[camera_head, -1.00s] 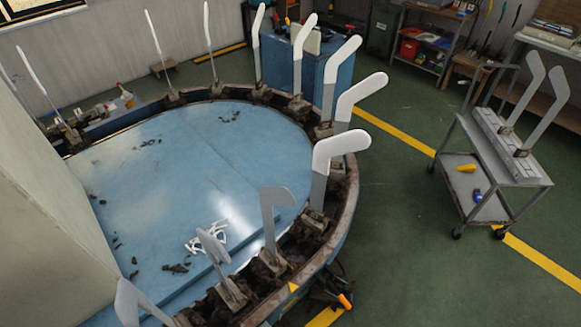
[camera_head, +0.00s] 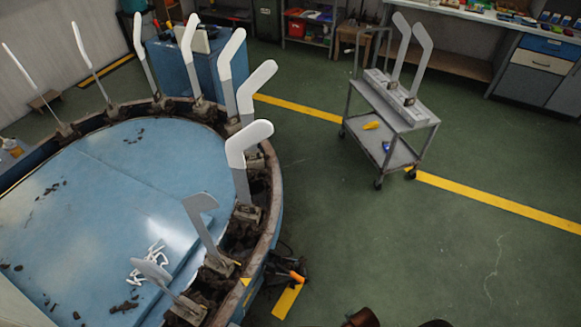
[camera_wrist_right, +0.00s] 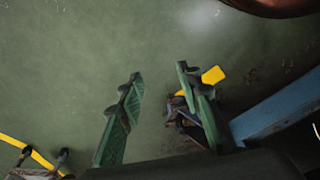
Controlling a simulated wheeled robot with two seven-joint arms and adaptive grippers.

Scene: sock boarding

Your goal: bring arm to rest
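My right gripper (camera_wrist_right: 160,76) shows in the right wrist view. A dark coppery shape (camera_head: 364,318) at the bottom edge of the head view may be part of my arm; too little shows to tell. My left gripper is in neither current view.
A round blue table (camera_head: 100,190) with several upright boards, some carrying white socks, fills the left of the head view. A grey cart (camera_head: 408,122) with two boards stands right of centre. A workbench (camera_head: 500,25) lines the back. Green floor (camera_head: 400,240) at lower right is clear.

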